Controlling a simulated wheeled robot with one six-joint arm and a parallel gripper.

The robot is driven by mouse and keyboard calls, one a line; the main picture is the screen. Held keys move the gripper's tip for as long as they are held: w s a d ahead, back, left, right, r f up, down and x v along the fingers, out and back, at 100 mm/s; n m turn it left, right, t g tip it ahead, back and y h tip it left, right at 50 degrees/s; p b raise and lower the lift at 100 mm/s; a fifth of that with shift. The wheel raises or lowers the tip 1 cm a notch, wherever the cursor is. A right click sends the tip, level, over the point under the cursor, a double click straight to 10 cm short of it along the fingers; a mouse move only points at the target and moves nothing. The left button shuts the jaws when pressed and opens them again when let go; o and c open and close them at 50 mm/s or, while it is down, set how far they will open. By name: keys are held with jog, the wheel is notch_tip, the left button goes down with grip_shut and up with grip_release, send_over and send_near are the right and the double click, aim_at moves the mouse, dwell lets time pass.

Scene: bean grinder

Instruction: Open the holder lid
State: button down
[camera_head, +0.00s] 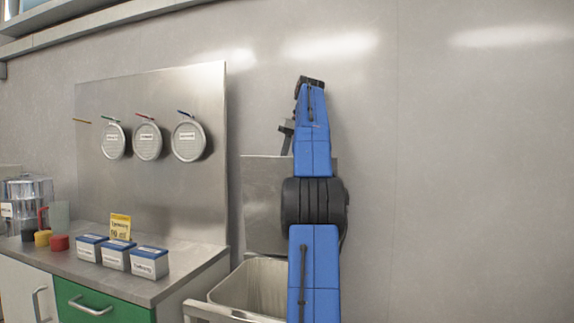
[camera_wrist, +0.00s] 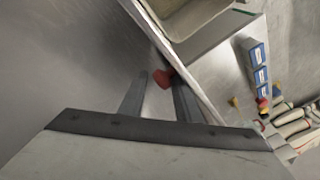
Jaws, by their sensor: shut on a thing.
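The holder (camera_head: 214,300) is an open-topped bin with a pale liner, at the bottom centre of the head view. Its grey metal lid (camera_head: 262,195) stands roughly upright behind the opening, partly hidden by my blue arm. In the wrist view my gripper (camera_wrist: 158,80) has its two fingers closed around a small red knob-like part (camera_wrist: 165,77) beside a long metal edge. The holder's pale inside (camera_wrist: 188,18) shows at the top of the wrist view. In the head view the gripper (camera_head: 287,127) is small beside the arm's top, its fingertips unclear.
A metal counter (camera_head: 175,285) stands left of the holder, with several blue-lidded boxes (camera_head: 148,262), a yellow sign (camera_head: 120,227) and jars. Round sieves (camera_head: 188,141) hang on the metal back panel. The wall to the right is bare.

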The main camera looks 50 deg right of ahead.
jog(key=shift+s+d+f, duration=0.25)
jog(key=shift+s+d, duration=0.1)
jog(key=shift+d, duration=0.05)
jog(key=c, duration=1.7)
grip_release()
jog(key=shift+c, duration=0.2)
jog(key=shift+o, duration=1.3)
jog(key=shift+s+d, duration=0.2)
jog(key=shift+w+a+r, duration=0.15)
jog(key=shift+a+r, duration=0.05)
jog(key=shift+a, duration=0.05)
